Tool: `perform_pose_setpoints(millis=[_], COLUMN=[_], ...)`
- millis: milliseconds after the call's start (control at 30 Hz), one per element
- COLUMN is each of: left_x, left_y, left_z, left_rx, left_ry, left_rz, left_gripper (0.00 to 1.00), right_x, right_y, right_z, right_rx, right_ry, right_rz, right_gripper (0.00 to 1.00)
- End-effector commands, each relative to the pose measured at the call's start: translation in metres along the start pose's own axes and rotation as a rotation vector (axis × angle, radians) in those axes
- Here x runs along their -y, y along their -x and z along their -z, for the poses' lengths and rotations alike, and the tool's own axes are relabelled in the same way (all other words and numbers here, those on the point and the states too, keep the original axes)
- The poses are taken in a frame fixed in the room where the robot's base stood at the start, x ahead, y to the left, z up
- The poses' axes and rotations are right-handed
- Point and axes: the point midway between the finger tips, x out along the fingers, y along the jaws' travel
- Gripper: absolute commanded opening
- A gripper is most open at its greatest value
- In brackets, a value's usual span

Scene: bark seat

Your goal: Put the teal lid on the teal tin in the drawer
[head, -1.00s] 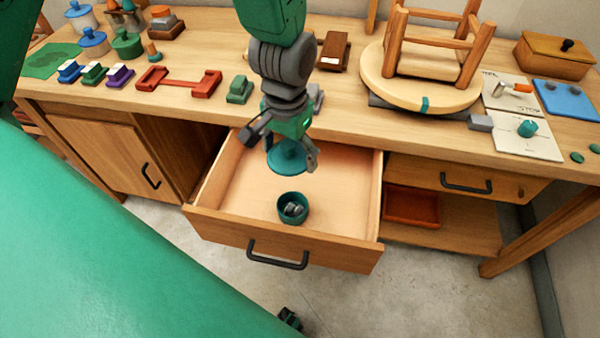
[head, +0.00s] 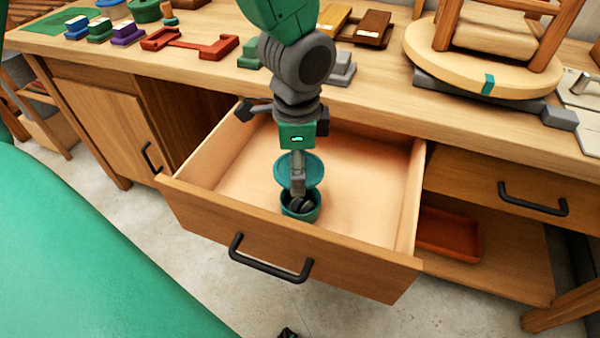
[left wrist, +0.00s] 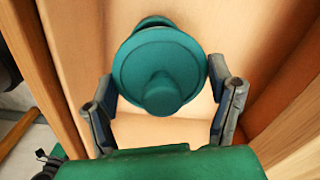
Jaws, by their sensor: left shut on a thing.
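The teal lid (head: 313,170) is held in my left gripper (head: 297,178), above the far side of the teal tin. It also shows in the left wrist view (left wrist: 140,70), knob towards the camera, with a fingertip at each side of its rim. The teal tin (head: 312,214) stands open on the drawer floor near the front panel, with dark grey things inside. A finger hides part of its opening. In the left wrist view the lid covers most of the tin (left wrist: 153,20). I cannot tell whether lid and tin touch.
The wooden drawer (head: 365,180) is pulled open, its walls around the gripper and its floor bare around the tin.

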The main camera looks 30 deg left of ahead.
Motion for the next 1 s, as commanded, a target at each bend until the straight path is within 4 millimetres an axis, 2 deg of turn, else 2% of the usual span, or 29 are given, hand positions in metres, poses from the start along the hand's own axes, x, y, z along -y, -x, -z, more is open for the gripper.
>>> perform_pose_setpoints(millis=[267, 700, 1000], left_x=[-0.002, -0.002, -0.003], left_y=[-0.01, -0.048, -0.065], left_z=[0.003, 0.001, 0.002], left_rx=[0.004, 0.001, 0.003], left_ry=[-0.013, -0.009, -0.009], left_rz=[0.005, 0.003, 0.003], left_gripper=[0.49, 0.49, 0.49], right_x=[0.0, 0.0, 0.0], right_y=[-0.014, -0.058, -0.062], right_z=[0.0, -0.003, -0.003], right_rx=[-0.002, -0.001, -0.001], right_ry=[0.0, 0.0, 0.0], right_rz=[0.0, 0.0, 0.0], right_gripper=[0.4, 0.4, 0.4])
